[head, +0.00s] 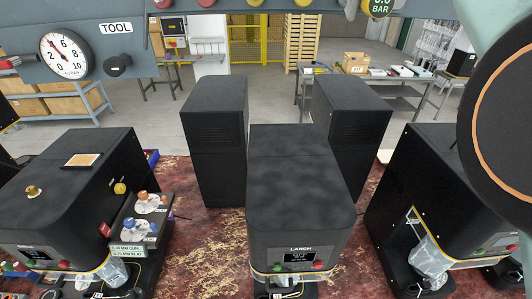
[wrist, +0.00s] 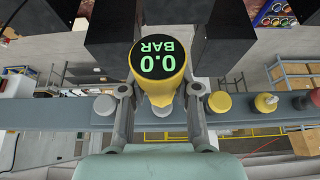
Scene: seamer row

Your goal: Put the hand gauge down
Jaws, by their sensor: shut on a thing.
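The hand gauge (wrist: 158,62) is a yellow body with a black round face reading 0.0 BAR in green. In the wrist view it sits between the two fingers of my gripper (wrist: 160,90), which is shut on it. The gauge also shows at the top edge of the head view (head: 380,7), partly cut off, in front of the grey panel. A pale round part (wrist: 162,110) shows just below the gauge on the grey bar (wrist: 70,113); whether they touch I cannot tell. The fingers are not clear in the head view.
A grey knob (wrist: 104,104) and a yellow knob (wrist: 220,102) flank the gauge along the bar. Black machines (head: 300,185) stand on the red worktop (head: 205,235) below.

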